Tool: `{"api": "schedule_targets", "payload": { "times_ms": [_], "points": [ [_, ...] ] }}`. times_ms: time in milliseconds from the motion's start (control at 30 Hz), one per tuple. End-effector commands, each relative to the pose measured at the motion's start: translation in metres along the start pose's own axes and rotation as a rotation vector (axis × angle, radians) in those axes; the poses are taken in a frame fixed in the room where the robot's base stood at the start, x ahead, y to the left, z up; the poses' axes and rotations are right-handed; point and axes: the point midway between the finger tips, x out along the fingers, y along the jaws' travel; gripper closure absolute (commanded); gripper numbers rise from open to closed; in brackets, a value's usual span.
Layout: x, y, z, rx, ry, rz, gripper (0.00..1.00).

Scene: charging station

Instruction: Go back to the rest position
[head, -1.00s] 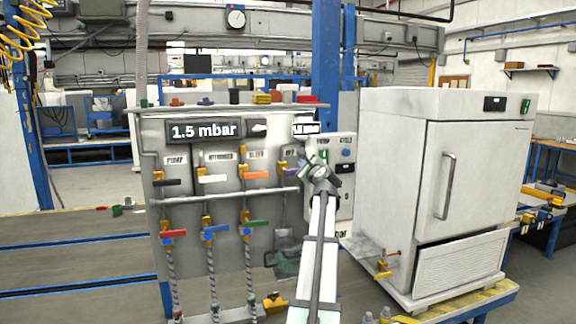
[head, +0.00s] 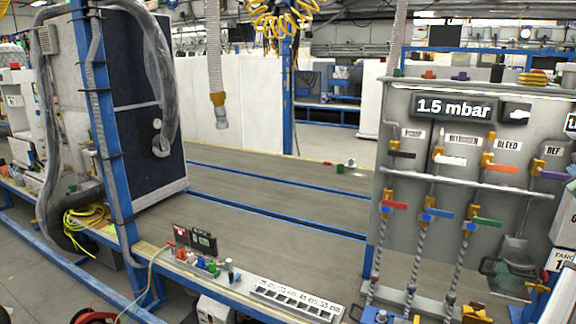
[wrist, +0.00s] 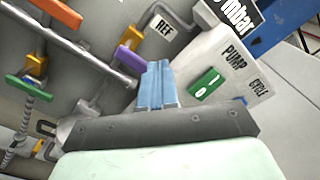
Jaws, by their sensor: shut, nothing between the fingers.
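My gripper (wrist: 157,85) shows in the wrist view, its two blue fingers pressed together with nothing between them. It points towards the grey valve panel, between the purple REF valve handle (wrist: 130,58) and a pale box with a green switch (wrist: 206,84). The picture does not show clearly how far the fingertips are from the panel. In the head view my gripper is out of sight. The charging panel (head: 398,240) stands at the right there, with its 1.5 mbar display (head: 453,108) and rows of coloured valve handles.
A blue post (head: 105,150) and a dark cabinet (head: 150,120) stand at left. Small coloured fittings (head: 205,265) lie along the front ledge.

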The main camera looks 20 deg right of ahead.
Motion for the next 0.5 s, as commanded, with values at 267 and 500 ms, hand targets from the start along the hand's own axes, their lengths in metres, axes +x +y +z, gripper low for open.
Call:
{"api": "schedule_targets", "payload": {
  "times_ms": [267,500],
  "points": [
    [-0.004,0.029,-0.005,-0.512,-0.009,0.147,1.0],
    [-0.032,0.074,-0.029,-1.015,-0.012,0.36,1.0]
  ]
}}
